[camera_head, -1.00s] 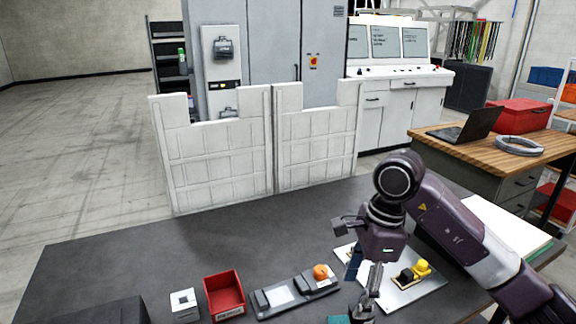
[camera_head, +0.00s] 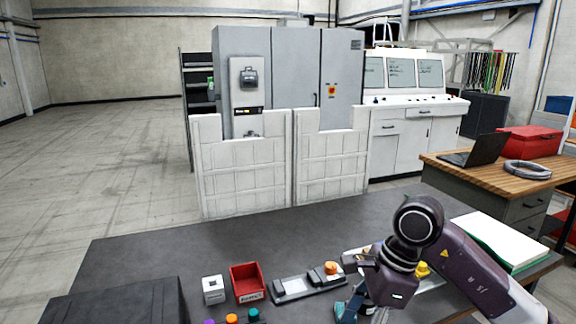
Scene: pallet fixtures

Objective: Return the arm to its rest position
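My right arm comes in from the right, with its dark wrist over the right part of the dark table (camera_head: 210,250). My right gripper (camera_head: 362,308) points down near the front edge of the picture. Its fingertips are partly cut off and overlap a teal-blue item (camera_head: 346,303), so I cannot tell whether it is open or holds anything. The arm partly hides a light plate and a yellow part (camera_head: 422,270) behind it. My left gripper is not in view.
A fixture with an orange knob (camera_head: 332,268), a red bin (camera_head: 247,282) and a white block (camera_head: 213,289) stand left of the gripper. A dark box (camera_head: 115,305) is at front left. White panels (camera_head: 245,175) stand beyond the table. The table's back left is clear.

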